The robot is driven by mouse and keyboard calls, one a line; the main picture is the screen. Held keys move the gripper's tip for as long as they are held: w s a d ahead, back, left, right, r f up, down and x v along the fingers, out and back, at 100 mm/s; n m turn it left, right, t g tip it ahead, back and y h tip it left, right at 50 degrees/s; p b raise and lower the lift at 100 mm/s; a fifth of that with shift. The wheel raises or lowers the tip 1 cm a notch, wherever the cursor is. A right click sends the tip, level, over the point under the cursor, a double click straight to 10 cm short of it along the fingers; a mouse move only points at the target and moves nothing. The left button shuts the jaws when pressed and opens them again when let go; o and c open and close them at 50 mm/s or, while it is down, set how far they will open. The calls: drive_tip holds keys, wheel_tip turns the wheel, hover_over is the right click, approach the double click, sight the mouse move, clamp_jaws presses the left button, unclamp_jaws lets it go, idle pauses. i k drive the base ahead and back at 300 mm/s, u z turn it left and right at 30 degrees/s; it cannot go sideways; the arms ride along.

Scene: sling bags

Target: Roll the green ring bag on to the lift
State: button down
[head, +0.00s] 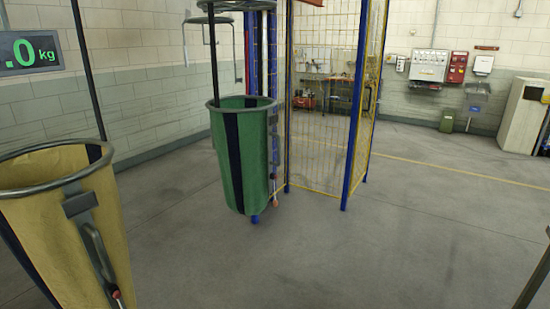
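The green ring bag (262,165) hangs in the middle left of the head view. It has a grey metal ring round its open top, a dark vertical stripe and a grey lever on its right side. A dark rod runs up from it to grey rings (208,19) overhead. I cannot tell exactly how it is suspended. A blue-framed cage with yellow mesh (325,130) stands right behind it, apparently the lift. The bag overlaps the cage's left side in the picture, and I cannot tell if they touch. My gripper does not show.
A yellow ring bag (70,230) hangs close at the lower left. A scale display (30,52) reads ".0 kg", partly cut off. A grey post (533,275) cuts the lower right corner. The grey floor (410,225) in the middle and right is clear. A cabinet (523,115) stands far right.

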sight(242, 134)
drive_tip(key=z, duration=0.35)
drive_tip(key=i, duration=1.2)
drive_tip(key=z, duration=0.5)
drive_tip(key=i, duration=1.3)
drive_tip(key=u, duration=0.5)
drive_tip(key=i, duration=1.3)
drive_tip(key=u, duration=0.55)
